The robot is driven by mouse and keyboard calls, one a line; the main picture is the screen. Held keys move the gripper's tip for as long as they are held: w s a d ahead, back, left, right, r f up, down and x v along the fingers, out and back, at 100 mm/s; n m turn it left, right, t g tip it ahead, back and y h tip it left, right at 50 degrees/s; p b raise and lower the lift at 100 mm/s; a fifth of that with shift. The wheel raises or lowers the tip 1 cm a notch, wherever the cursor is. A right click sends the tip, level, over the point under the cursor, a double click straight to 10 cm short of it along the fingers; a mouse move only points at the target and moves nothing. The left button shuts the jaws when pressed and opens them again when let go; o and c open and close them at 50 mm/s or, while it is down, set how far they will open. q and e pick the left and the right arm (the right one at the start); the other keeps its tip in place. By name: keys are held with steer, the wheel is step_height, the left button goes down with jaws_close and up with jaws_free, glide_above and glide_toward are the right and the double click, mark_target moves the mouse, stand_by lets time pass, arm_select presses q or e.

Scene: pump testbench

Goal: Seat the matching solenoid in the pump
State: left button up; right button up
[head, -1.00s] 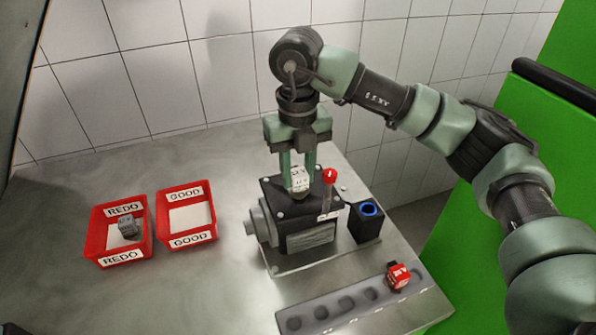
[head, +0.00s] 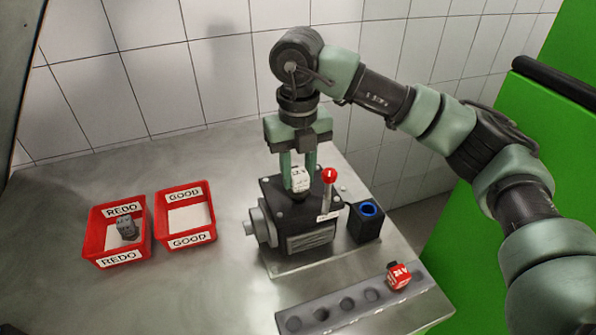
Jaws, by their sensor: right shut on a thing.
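My right gripper (head: 298,172) is shut on a white solenoid (head: 299,179) with a partly readable voltage label. It holds the solenoid upright at the top of the dark pump (head: 307,238). I cannot tell whether the solenoid is fully down in the pump, as its lower end is hidden. A red solenoid (head: 399,275) marked 24 V sits in the grey rack (head: 335,307) at the front right. A grey solenoid-like part (head: 127,228) lies in the red REDO bin (head: 103,240). My left gripper is not in view.
The red GOOD bin (head: 209,225) is empty. A red-knobbed lever (head: 329,176) stands beside the held solenoid on the pump. A black block with a blue ring (head: 367,222) stands right of the pump. Several rack holes are empty. The table between bins and pump is clear.

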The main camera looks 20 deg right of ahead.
steer(key=shift+f+b, duration=0.75)
steer(key=shift+f, duration=0.25)
steer(key=o, duration=1.6)
steer(key=shift+r+p, duration=2.35)
steer(key=shift+r, duration=1.7)
steer(key=shift+r, duration=0.1)
